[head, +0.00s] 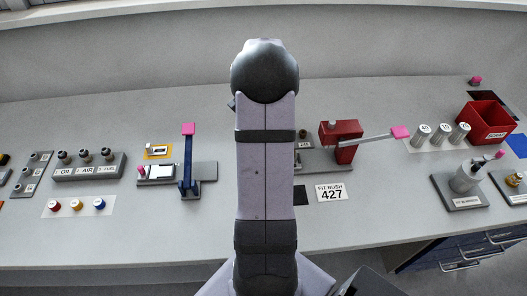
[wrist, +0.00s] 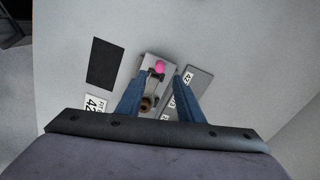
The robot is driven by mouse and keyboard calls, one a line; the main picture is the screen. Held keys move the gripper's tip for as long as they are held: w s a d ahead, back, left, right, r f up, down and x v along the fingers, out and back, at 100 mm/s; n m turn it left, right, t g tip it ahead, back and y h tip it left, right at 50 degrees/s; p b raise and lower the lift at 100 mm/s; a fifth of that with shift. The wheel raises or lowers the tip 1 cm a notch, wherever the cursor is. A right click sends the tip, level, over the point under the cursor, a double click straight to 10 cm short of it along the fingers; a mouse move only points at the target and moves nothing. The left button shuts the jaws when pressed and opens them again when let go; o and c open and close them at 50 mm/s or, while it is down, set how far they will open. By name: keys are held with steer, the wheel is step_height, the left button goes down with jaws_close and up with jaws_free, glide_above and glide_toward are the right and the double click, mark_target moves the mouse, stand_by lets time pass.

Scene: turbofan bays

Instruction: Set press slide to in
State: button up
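In the wrist view a pink knob (wrist: 160,67) sits on a small light grey plate (wrist: 147,65), which I take to be the press slide. A brown round piece (wrist: 146,104) lies nearer on the same plate. My gripper (wrist: 164,73) is open, its two blue fingers on either side of the knob's line of sight; I cannot tell whether they touch it. In the head view the red press (head: 341,131) stands right of my arm on a grey base (head: 325,161). My arm hides the base's left part, the slide and the gripper.
The press lever with pink tip (head: 400,132) reaches right. A "FIT BUSH 427" card (head: 331,193) and a black square (head: 305,195) lie in front. A blue lever (head: 188,165) stands left; a red scrap bin (head: 486,120) is far right. The front bench is mostly clear.

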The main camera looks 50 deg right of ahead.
steer(key=shift+f+p, duration=0.95)
steer(key=shift+f, duration=2.25)
steer(key=shift+c, duration=0.7)
